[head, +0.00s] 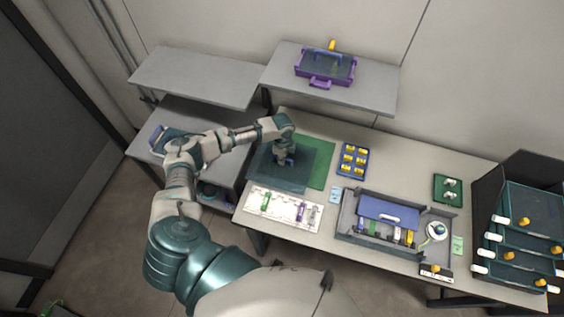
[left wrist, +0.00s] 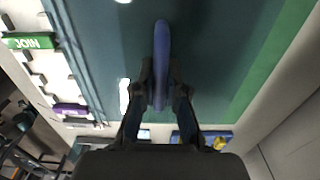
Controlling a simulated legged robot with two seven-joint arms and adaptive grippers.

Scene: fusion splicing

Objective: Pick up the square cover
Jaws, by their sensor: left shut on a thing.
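The square cover (head: 283,180) is a dark, see-through teal sheet over the left part of the green mat on the main table. In the left wrist view the cover (left wrist: 215,55) fills most of the picture, with a blue bar handle (left wrist: 161,50) standing on it. My left gripper (head: 285,159) points down over the cover and is shut on this handle; the fingers (left wrist: 160,95) close around its near end. I cannot tell whether the cover touches the table. My right gripper is not in view.
A white board (head: 284,208) with coloured pieces lies just in front of the cover. Right of it are a blue tray (head: 353,160) of yellow parts and a grey organizer (head: 346,222). A purple case (head: 325,67) sits on the back shelf. Dark racks (head: 530,210) stand far right.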

